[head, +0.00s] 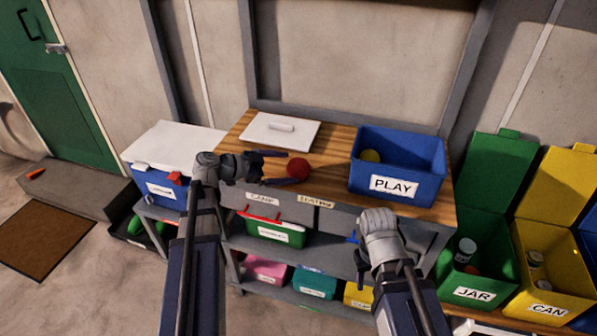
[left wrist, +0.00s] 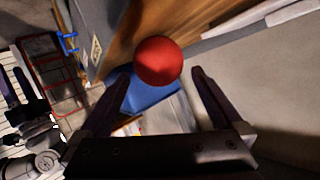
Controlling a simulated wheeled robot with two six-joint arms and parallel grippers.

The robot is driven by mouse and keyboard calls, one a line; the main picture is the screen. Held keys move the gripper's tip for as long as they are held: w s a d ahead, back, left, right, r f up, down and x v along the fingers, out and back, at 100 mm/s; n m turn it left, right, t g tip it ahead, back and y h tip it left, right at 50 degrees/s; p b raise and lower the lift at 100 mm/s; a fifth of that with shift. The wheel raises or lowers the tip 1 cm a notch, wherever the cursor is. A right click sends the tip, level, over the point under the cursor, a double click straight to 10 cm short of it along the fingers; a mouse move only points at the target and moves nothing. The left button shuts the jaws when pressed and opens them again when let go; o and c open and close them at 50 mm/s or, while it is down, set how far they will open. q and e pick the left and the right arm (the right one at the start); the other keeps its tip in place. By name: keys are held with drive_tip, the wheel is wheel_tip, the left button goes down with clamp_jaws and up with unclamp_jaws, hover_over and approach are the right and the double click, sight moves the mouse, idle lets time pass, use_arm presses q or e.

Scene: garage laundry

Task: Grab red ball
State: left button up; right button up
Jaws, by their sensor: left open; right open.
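The red ball (head: 298,168) rests on the wooden bench top, left of the blue PLAY bin. My left gripper (head: 283,168) is open, just left of the ball, with its fingers pointing toward it. In the left wrist view the ball (left wrist: 158,61) sits ahead of the open fingers (left wrist: 160,90), centred in the gap; I cannot tell whether it is between the tips. My right gripper (head: 362,268) hangs low in front of the shelves, empty as far as I see, its fingers partly hidden by its wrist.
A white lid (head: 280,131) lies at the back left of the bench (head: 330,172). Green JAR (head: 477,262) and yellow CAN (head: 551,268) bins stand at right. A white-lidded blue cooler (head: 165,192) stands at left.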

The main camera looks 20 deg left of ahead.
sight(289, 169)
use_arm(q)
drive_tip(key=b+x, duration=0.1)
drive_tip(key=x, duration=0.1)
drive_tip(key=b+x, duration=0.1)
drive_tip(key=x, duration=0.1)
drive_tip(key=shift+f, duration=0.4)
drive_tip(key=shift+w+d+f, duration=0.1)
drive_tip(key=shift+w+d, duration=0.25)
drive_tip(key=shift+c, duration=0.2)
drive_tip(key=c, duration=1.2)
